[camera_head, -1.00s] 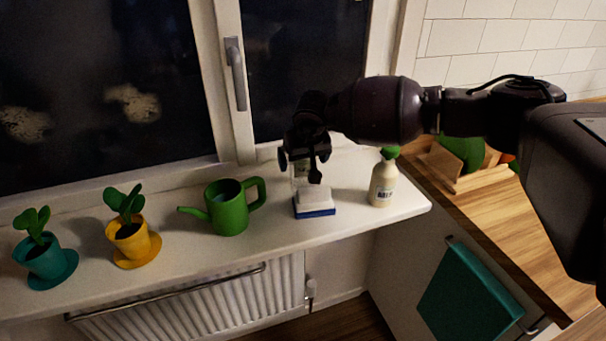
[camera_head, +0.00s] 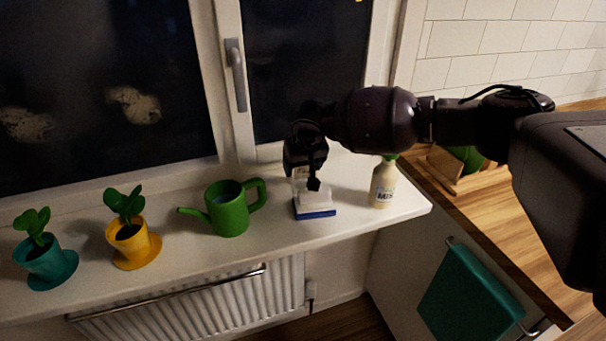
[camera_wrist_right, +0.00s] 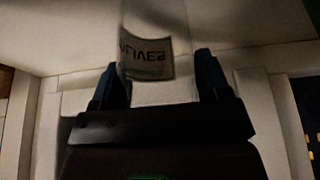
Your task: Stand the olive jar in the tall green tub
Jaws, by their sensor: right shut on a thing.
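I see no tall green tub. My left gripper is not in view.
On the sill stand a green watering can (camera_head: 228,210), a yellow potted plant (camera_head: 130,240), a teal potted plant (camera_head: 48,262) and a cream bottle (camera_head: 382,186) right of the gripper.

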